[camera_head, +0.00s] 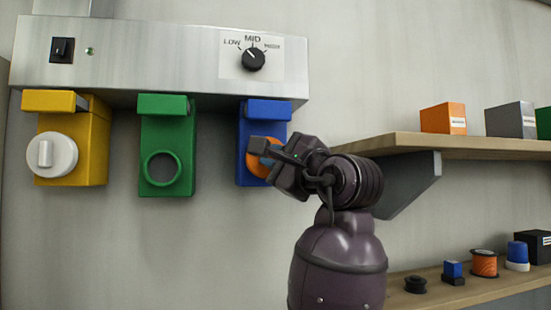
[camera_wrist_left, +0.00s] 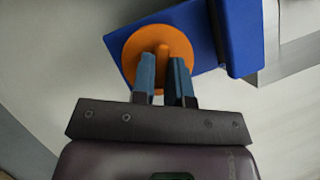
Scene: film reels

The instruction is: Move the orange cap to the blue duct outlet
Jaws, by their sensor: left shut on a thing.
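The orange cap (camera_head: 258,163) is a round disc with a raised grip bar. It is at the front of the blue duct outlet (camera_head: 266,111), the rightmost of three under the metal panel. My left gripper (camera_head: 272,152) is shut on the cap's bar and partly hides the cap and outlet. In the left wrist view the cap (camera_wrist_left: 182,36) overlaps the left part of the blue outlet (camera_wrist_left: 243,35), with my left gripper (camera_wrist_left: 163,76) around its bar. I cannot tell whether the cap touches the outlet or is seated. My right gripper is not in view.
The yellow outlet (camera_head: 95,140) has a white cap (camera_head: 52,160) on it. The green outlet (camera_head: 165,130) has a bare round opening. The upper wooden shelf (camera_head: 450,145) with boxes and its grey bracket (camera_head: 415,185) are right of my arm. A lower shelf (camera_head: 480,290) holds small items and reels.

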